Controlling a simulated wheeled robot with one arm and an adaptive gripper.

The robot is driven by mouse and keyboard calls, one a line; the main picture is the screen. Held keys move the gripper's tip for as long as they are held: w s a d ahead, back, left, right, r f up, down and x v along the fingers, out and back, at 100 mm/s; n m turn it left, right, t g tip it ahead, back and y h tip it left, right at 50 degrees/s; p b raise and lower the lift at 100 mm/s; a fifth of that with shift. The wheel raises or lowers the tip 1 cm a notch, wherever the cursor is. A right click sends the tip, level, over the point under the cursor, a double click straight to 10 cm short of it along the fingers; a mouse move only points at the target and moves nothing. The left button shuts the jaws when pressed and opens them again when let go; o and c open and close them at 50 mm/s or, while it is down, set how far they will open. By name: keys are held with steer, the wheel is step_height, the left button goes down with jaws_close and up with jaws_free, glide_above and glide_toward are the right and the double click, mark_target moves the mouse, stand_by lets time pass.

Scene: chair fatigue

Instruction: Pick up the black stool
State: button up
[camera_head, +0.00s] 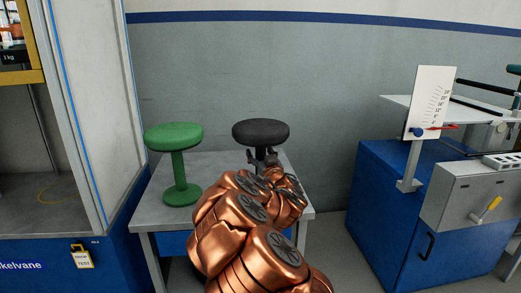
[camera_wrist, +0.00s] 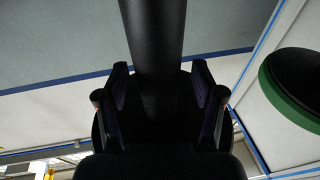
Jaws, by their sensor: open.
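The black stool has a round black seat (camera_head: 261,131) in the head view, above the back right part of the grey table. My gripper (camera_head: 263,160) is just below the seat, and my arm hides most of the stool's lower part. In the wrist view, which appears upside down, the black stem (camera_wrist: 155,40) runs between the two fingers of my gripper (camera_wrist: 160,97). The fingers are open, one on each side of the stem, with a gap showing beside it. Dark surfaces there blend, so contact is hard to judge.
A green stool (camera_head: 180,165) stands left of the black one on the grey table (camera_head: 225,165); its seat also shows in the wrist view (camera_wrist: 290,100). A blue cabinet (camera_head: 385,200) with equipment is at the right. A tall machine frame (camera_head: 85,110) is at the left.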

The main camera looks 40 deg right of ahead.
steer(key=shift+c, duration=0.3)
jaws_close()
stand_by(0.5)
